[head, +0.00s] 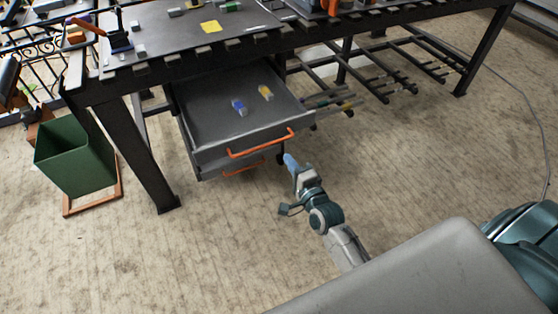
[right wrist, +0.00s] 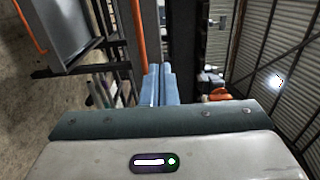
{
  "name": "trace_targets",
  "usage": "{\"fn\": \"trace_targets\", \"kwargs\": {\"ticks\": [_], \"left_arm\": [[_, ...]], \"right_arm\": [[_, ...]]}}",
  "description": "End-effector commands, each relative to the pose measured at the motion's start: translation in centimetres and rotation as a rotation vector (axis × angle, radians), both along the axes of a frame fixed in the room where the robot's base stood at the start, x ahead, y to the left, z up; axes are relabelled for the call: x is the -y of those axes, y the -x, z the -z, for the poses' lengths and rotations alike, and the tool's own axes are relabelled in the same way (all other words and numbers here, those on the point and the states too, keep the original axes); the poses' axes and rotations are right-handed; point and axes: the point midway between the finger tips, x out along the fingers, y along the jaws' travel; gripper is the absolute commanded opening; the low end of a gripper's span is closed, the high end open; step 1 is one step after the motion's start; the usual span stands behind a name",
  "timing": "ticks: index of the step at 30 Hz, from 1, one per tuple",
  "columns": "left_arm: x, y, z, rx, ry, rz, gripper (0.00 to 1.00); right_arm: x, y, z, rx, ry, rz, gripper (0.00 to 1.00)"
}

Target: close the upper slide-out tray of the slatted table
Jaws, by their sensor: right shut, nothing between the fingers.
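The slatted table (head: 235,47) is dark metal and stands across the top of the head view. Its upper slide-out tray (head: 215,95) is grey, pulled out toward me, with an orange handle (head: 262,143) on its front. A blue item (head: 239,107) and a yellow item (head: 265,92) lie in it. My right gripper (head: 290,160) is shut and empty, in front of and just below the right end of the handle in the head view. Its blue fingers also show in the right wrist view (right wrist: 158,85), near an orange bar (right wrist: 139,35). My left gripper is not in view.
A lower drawer with an orange handle (head: 244,167) sits beneath the upper tray. A green bin (head: 75,157) stands left of the table leg (head: 137,155). Dark rods form a low rack (head: 385,75) at the right. The floor in front is clear.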

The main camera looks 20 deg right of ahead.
Motion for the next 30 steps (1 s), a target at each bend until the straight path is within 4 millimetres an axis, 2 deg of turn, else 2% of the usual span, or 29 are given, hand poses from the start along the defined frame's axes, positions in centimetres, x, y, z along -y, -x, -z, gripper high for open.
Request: {"fn": "trace_targets", "kwargs": {"ticks": [9, 15, 21, 30], "left_arm": [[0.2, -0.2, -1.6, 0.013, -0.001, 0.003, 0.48], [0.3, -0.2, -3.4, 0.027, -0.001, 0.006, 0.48], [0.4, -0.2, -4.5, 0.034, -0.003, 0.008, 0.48], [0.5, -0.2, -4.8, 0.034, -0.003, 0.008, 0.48]], "right_arm": [[-0.2, -6.8, 0.0, 0.002, 0.001, 0.000, 0.00], [-0.4, -10.2, 0.1, -0.001, 0.002, 0.000, 0.00], [-0.4, -12.0, 0.1, -0.002, 0.003, 0.000, 0.00], [-0.4, -12.3, 0.1, -0.003, 0.003, 0.000, 0.00]]}}
